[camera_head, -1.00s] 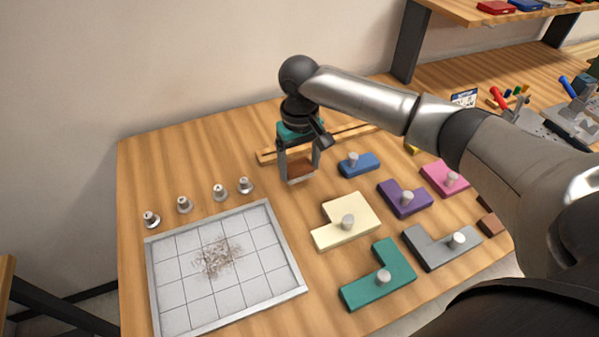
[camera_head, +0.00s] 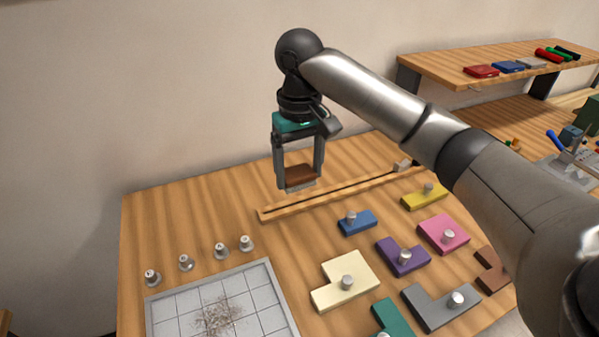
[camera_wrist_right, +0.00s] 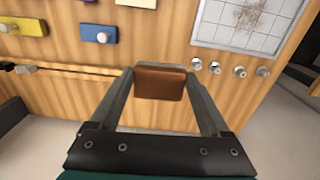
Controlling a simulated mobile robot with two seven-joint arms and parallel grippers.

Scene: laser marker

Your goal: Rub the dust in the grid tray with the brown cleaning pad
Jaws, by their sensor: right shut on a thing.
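The brown cleaning pad (camera_head: 300,176) is held between the fingers of my right gripper (camera_head: 299,183), raised above the table near the wooden rail. The pad also shows in the right wrist view (camera_wrist_right: 160,83), where my right gripper (camera_wrist_right: 160,88) is shut on it. The grid tray (camera_head: 268,283) lies at the lower left in the head view, its lower part cut off by the frame. A brownish patch of dust (camera_head: 219,315) lies on its grid. The tray shows at the top right in the wrist view (camera_wrist_right: 214,30). My left gripper is not in view.
Several metal knobs (camera_head: 221,251) stand along the tray's back edge. A slotted wooden rail (camera_head: 330,196) lies behind. Knobbed blocks, including cream (camera_head: 335,290), purple (camera_head: 392,262) and blue (camera_head: 362,226), lie right of the tray. A raised shelf (camera_head: 447,69) stands at back right.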

